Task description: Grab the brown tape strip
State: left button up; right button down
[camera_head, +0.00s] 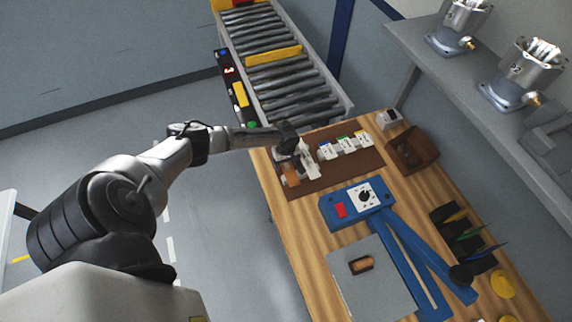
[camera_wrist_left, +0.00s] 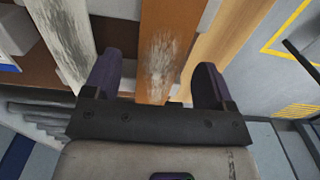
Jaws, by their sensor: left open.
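The brown tape strip (camera_head: 291,178) lies near the front-left end of the dark brown mat on the wooden table. In the left wrist view the strip (camera_wrist_left: 165,52) is orange-brown with a pale worn patch, and it runs between my two fingers. My left gripper (camera_head: 294,158) is over that end of the mat. My right gripper is not in view.
A worn white piece (camera_wrist_left: 68,38) lies left of the strip. Several small white labelled blocks (camera_head: 345,144) stand on the mat (camera_head: 325,180). A blue device (camera_head: 350,205), a brown box (camera_head: 413,150) and a roller conveyor (camera_head: 285,75) are nearby.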

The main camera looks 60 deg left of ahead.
pick_arm(q)
jog(key=shift+f, duration=0.2)
jog(key=shift+c, duration=0.2)
jog(key=c, duration=1)
jog(key=shift+o, duration=0.2)
jog(key=shift+r, duration=0.15)
